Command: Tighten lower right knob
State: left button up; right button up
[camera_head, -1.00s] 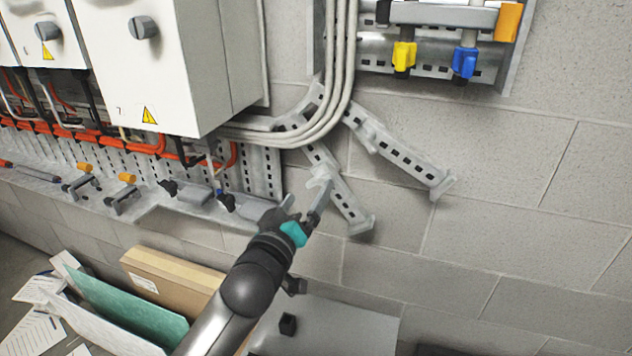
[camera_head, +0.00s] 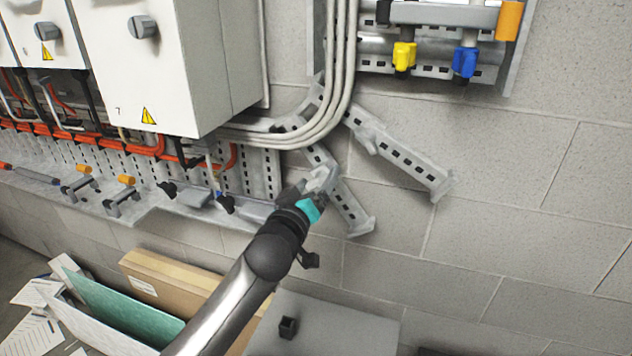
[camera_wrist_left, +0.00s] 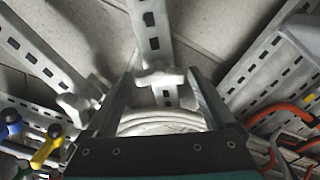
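A pale grey lobed knob sits on the lower slotted bracket (camera_head: 350,210) on the block wall. In the head view my left gripper (camera_head: 318,182) is right at this knob and partly covers it. In the left wrist view the knob (camera_wrist_left: 158,77) lies between the two spread fingertips of my left gripper (camera_wrist_left: 161,70). The fingers are open, with narrow gaps to the knob; contact cannot be told. A second grey knob (camera_wrist_left: 80,102) is on the neighbouring bracket, outside the fingers; this upper right bracket (camera_head: 408,165) also shows in the head view. My right gripper is not in view.
Grey cables (camera_head: 338,70) curve down beside the brackets. A white cabinet (camera_head: 160,80) is at the upper left. A yellow valve handle (camera_head: 404,55) and a blue one (camera_head: 465,62) are at the upper right. A cardboard box (camera_head: 150,285) stands below; the wall at right is clear.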

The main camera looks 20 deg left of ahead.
pick_arm(q)
jog(key=c, duration=1.1)
jog(key=shift+c, duration=0.2)
jog(key=m+p, duration=0.2)
jog(key=m, duration=0.1)
jog(key=shift+r+p, duration=0.1)
jog(key=shift+p, duration=0.2)
jog(key=m+p, duration=0.2)
jog(key=m, duration=0.3)
jog(key=shift+d, duration=0.2)
jog(key=m+p, duration=0.1)
jog(key=m, duration=0.3)
jog(key=shift+d+p, duration=0.1)
jog(key=shift+p, duration=0.3)
jog(key=shift+m+p, duration=0.4)
jog(key=shift+m, duration=1.7)
jog(key=o, duration=1.4)
